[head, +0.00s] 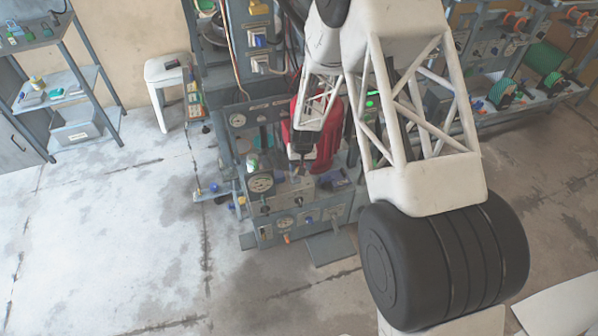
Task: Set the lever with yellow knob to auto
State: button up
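The press (300,213) stands in the middle of the head view, a grey machine with gauges and small controls on its front panel. I cannot pick out the lever with the yellow knob for certain; small coloured parts show on the press but are too small to tell. My gripper (301,168) is small and dark in this view. My arm hides part of the press's right side.
A red object (326,140) stands right behind my gripper. A white stool (165,80) stands at the back left, near a shelf rack (75,100) on the far left. A loaded workbench (520,110) runs along the back right. The floor (110,230) at left is clear.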

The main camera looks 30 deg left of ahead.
jog(key=shift+s+a+f, duration=0.1)
jog(key=shift+a+f, duration=0.05)
jog(key=shift+f, duration=1.65)
grip_shut()
